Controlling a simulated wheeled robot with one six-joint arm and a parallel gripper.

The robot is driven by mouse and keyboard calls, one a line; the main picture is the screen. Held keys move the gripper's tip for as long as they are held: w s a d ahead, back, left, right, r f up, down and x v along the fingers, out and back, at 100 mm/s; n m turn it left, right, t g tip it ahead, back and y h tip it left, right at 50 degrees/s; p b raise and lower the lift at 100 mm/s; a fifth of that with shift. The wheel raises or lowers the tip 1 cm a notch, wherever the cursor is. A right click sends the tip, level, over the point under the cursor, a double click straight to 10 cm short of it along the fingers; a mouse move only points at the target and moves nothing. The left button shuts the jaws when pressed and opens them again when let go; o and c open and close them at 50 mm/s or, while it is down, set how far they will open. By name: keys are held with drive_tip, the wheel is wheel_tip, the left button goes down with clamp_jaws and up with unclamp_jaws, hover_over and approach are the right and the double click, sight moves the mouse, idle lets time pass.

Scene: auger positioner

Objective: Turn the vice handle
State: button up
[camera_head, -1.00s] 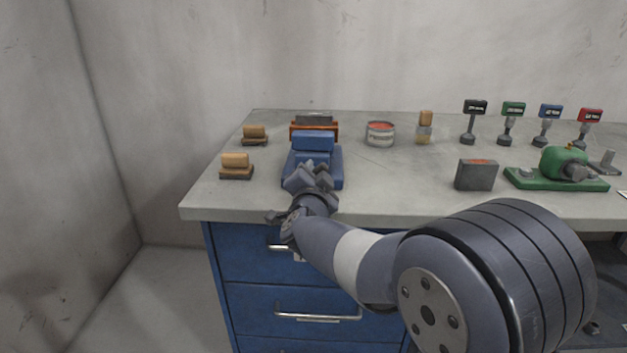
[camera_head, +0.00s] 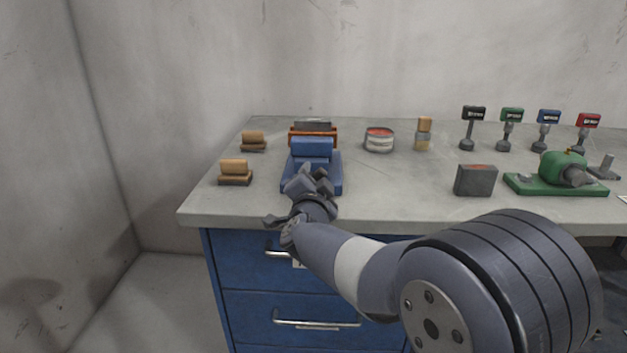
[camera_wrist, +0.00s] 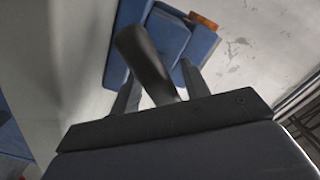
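The blue vice (camera_head: 312,150) stands on the bench top near its left end, and it also shows at the top of the wrist view (camera_wrist: 165,32). My gripper (camera_head: 310,184) is at the near side of the vice and covers its front part in the head view. In the wrist view a dark, rounded bar (camera_wrist: 146,62), which looks like the vice handle, lies between the two fingers of my gripper (camera_wrist: 157,85). The fingers are apart, with a visible gap beside the bar on the left. I cannot tell whether the right finger touches it.
Two wooden-topped blocks (camera_head: 235,168) sit left of the vice. A tin (camera_head: 379,140), a small brush-like item (camera_head: 424,133), a grey box (camera_head: 476,180) and a green machine (camera_head: 560,172) stand to the right. Several coloured labelled stands line the back right. Blue drawers with handles (camera_head: 317,324) are below.

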drive_tip(key=s+p, duration=0.1)
drive_tip(key=s, duration=0.9)
drive_tip(key=shift+s+a, duration=0.2)
drive_tip(key=shift+s, duration=0.2)
